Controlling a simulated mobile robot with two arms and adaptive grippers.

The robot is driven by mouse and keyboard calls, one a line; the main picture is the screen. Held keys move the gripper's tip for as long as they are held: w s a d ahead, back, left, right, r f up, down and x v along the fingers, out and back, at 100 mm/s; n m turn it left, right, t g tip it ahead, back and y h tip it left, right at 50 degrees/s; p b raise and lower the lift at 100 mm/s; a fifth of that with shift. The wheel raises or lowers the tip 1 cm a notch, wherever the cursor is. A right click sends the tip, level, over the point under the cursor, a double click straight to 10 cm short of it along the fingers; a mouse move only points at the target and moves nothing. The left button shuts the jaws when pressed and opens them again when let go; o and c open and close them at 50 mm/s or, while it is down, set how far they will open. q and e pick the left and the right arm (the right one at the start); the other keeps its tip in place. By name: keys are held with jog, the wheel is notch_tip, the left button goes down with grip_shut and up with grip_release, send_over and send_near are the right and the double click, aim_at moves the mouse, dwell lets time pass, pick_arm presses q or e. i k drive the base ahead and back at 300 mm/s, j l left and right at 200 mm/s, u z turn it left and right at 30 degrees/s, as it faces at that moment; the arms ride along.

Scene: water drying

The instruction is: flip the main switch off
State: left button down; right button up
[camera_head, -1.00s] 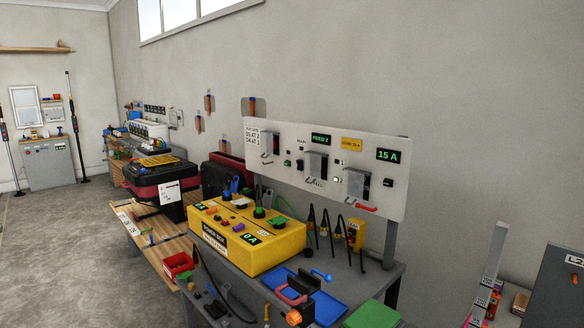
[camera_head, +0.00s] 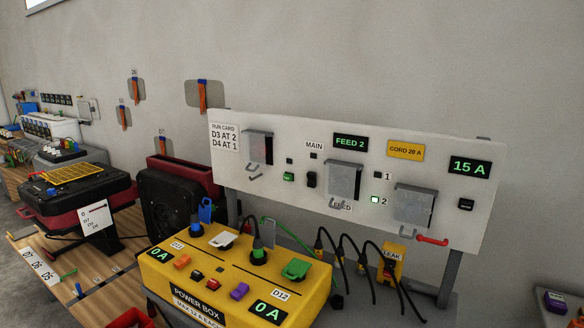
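A pale switch panel (camera_head: 290,207) stands on posts at the back of the bench. Its MAIN label (camera_head: 314,145) is at the upper middle-left. Below that label are a small dark square (camera_head: 313,156) and a black switch (camera_head: 311,180). The switch is too small to tell which way it is set. A green button (camera_head: 289,177) is left of it. A FEED 2 display (camera_head: 350,143) and a 15 A display (camera_head: 469,167) are lit. Neither of my grippers is in view.
A yellow power box (camera_head: 245,278) with plugs and buttons stands in front of the panel. Grey hinged covers (camera_head: 343,180) and a red handle (camera_head: 432,240) stick out from the panel. Black cables hang by a yellow LEAK box (camera_head: 392,264). A black-and-red case (camera_head: 75,195) is at left.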

aim_at(311, 176)
jog(key=i+j+z, duration=0.1)
jog(key=j, duration=0.25)
jog(key=i+j+z, duration=0.1)
jog(key=i+j, duration=0.3)
jog(key=j, duration=0.3)
jog(key=i+j+z, duration=0.15)
jog(key=j, duration=0.2)
